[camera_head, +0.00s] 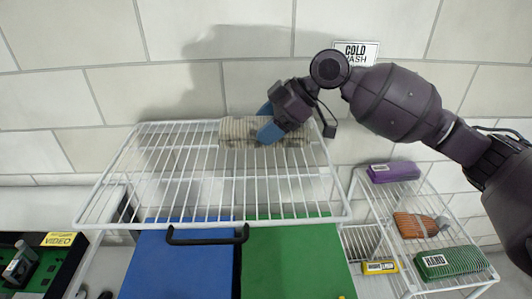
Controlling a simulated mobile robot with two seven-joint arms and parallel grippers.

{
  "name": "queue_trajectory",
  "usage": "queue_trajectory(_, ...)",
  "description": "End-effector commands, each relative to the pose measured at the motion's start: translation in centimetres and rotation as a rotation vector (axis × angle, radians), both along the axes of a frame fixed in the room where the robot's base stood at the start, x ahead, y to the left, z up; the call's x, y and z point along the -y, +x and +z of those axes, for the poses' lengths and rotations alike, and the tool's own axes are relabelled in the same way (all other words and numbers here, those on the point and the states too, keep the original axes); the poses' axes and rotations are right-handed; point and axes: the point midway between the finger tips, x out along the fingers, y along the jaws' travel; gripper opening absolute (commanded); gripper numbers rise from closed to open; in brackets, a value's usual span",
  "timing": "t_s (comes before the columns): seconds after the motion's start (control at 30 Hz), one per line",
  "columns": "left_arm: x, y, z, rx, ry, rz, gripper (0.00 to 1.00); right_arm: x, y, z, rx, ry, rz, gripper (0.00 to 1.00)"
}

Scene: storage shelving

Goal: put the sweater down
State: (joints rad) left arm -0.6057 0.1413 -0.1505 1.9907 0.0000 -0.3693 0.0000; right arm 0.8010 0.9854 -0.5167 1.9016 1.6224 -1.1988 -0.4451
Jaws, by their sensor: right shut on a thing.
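The sweater (237,131) is a beige, ribbed, folded bundle. It lies at the back of a white wire shelf (180,172), close to the tiled wall. My right gripper (266,123), with blue fingers, reaches in from the right and is shut on the sweater near its middle. The sweater appears to rest on the wires or just above them; I cannot tell which. Its right part is partly hidden behind the gripper. My left gripper does not show.
Blue (180,265) and green (290,262) panels are below the shelf, with a black handle (207,236) in front. A lower wire rack (385,213) at right holds a purple item (393,172), an orange-brown item (414,225) and a green item (450,262). The shelf's front and left are bare.

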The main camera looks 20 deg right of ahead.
Motion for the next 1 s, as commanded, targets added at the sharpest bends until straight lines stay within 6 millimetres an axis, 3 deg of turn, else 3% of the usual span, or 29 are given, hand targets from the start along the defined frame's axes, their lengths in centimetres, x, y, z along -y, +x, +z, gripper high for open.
queue_trajectory(0.1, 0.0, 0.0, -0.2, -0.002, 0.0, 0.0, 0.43, 0.0, 0.0, -1.9, 0.0, 0.001, -0.001, 0.34)
queue_trajectory(0.37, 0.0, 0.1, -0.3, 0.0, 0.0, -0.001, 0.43, 0.0, 0.0, -3.4, 0.001, 0.001, -0.001, 0.34)
queue_trajectory(0.63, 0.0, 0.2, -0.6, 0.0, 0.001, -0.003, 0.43, 0.0, 0.0, -6.8, 0.0, 0.001, -0.001, 0.34)
queue_trajectory(1.0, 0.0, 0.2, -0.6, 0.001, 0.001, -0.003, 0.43, 0.0, 0.0, -7.3, 0.002, 0.001, 0.0, 0.34)
